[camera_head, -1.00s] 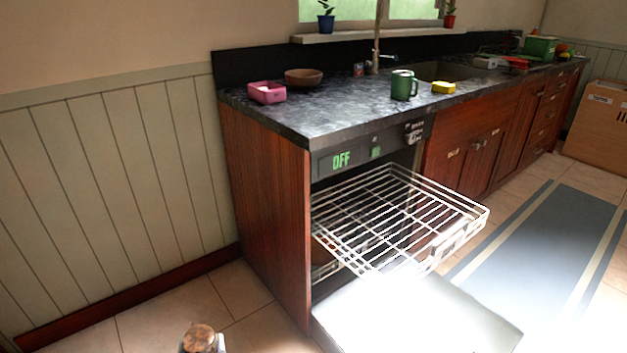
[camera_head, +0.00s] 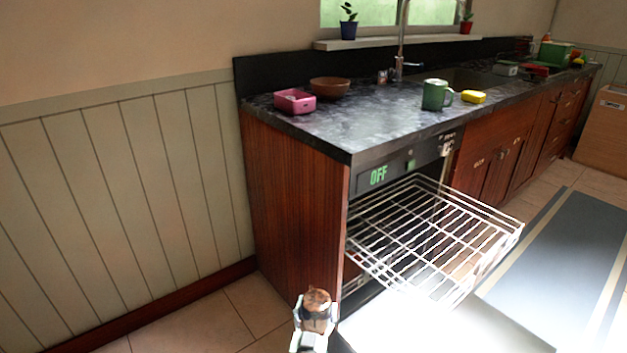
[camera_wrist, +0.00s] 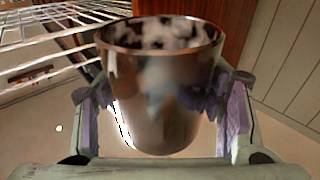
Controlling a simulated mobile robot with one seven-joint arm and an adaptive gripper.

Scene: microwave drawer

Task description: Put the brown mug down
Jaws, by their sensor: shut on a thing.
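The brown mug (camera_wrist: 160,95) fills the middle of the wrist view, upright, shiny and dark brown. My gripper (camera_wrist: 163,112) is shut on it, one finger on each side. In the head view the mug (camera_head: 316,298) is small, at the bottom, and my gripper (camera_head: 314,318) holds it in front of the cabinet's lower front corner. The mug's handle cannot be made out.
An open dishwasher has its wire rack (camera_head: 430,235) pulled out and its door (camera_head: 450,325) lowered. The dark counter (camera_head: 370,122) above holds a pink container (camera_head: 295,101), a brown bowl (camera_head: 329,87), a green mug (camera_head: 436,95) and a yellow sponge (camera_head: 473,97). Its front left part is clear.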

